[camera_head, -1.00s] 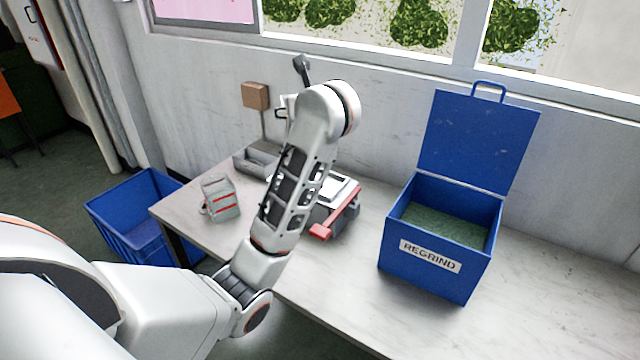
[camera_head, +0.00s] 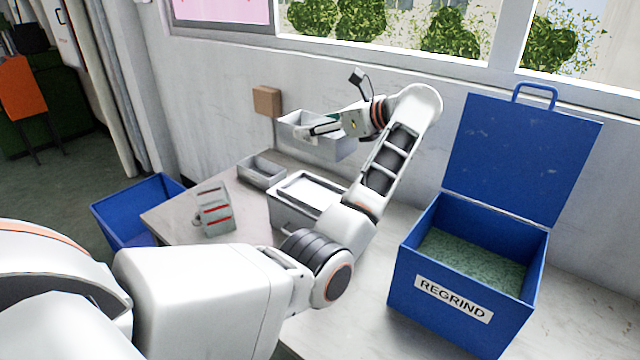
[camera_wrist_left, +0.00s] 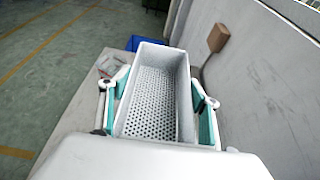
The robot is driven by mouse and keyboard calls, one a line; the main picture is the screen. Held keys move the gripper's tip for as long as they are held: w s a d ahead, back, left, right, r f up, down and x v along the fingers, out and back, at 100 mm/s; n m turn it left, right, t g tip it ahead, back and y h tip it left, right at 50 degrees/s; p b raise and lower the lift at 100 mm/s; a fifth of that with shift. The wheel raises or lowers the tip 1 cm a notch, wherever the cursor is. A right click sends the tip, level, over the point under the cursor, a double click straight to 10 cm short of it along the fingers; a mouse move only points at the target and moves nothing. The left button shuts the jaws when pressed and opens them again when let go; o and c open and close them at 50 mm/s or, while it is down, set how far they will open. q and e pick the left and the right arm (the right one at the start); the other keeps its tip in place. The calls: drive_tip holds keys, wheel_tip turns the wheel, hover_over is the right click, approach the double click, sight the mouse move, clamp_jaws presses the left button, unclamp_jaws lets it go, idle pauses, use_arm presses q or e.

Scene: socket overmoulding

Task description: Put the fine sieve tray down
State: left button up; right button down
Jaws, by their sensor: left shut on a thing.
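The fine sieve tray (camera_head: 335,145) is a light grey, open rectangular box, held in the air above the back of the table near the wall. In the left wrist view its perforated floor (camera_wrist_left: 152,103) shows, and it looks empty. My left gripper (camera_head: 326,129) is shut on the tray, with teal-lined fingers along its two long sides. The tray hangs apart from the tabletop, above and behind a grey box with a white top (camera_head: 308,192). My right gripper is in neither view.
A small grey open tray (camera_head: 262,172) sits at the table's back left. A grey item with red stripes (camera_head: 214,212) stands near the left edge. A blue REGRIND bin (camera_head: 455,300) with raised lid stands at right. A blue crate (camera_head: 112,222) is beyond the table's left end.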

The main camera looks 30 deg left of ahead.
use_arm(q)
wheel_tip(320, 180, down, 15)
drive_tip(key=shift+w+f+b, duration=0.1)
drive_tip(key=shift+f+b, duration=0.1)
drive_tip(key=shift+b, duration=0.55)
drive_tip(key=shift+r, duration=0.1)
drive_tip(key=shift+f, duration=0.2)
drive_tip(key=o, duration=1.4)
drive_tip(key=shift+c, duration=0.2)
drive_tip(key=shift+o, duration=0.6)
